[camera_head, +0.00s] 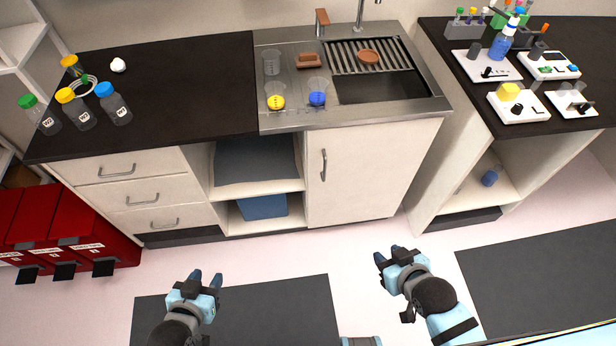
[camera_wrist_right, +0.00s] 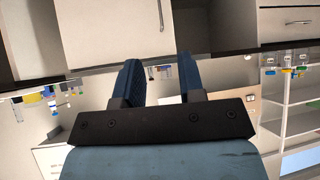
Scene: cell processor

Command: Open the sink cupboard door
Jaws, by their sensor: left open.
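The sink cupboard door (camera_head: 372,172) is a pale panel under the sink, and it looks shut. Its upright metal handle (camera_head: 323,165) is near the door's left edge. My right gripper (camera_head: 391,256) is open and empty, in front of and below the door, apart from the handle. In the right wrist view my right gripper's fingers (camera_wrist_right: 158,68) stand apart with nothing between them. A pale door panel (camera_wrist_right: 112,30) and a metal handle (camera_wrist_right: 161,14) show beyond the fingertips. My left gripper (camera_head: 207,279) is open and empty, low in front of the drawers.
The steel sink (camera_head: 440,104) is above the door. Open shelves (camera_head: 270,190) and drawers (camera_head: 130,170) are to the left. Red bins (camera_head: 85,225) stand far left. A side counter (camera_head: 475,120) with an open shelf is on the right. The floor before the door is clear.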

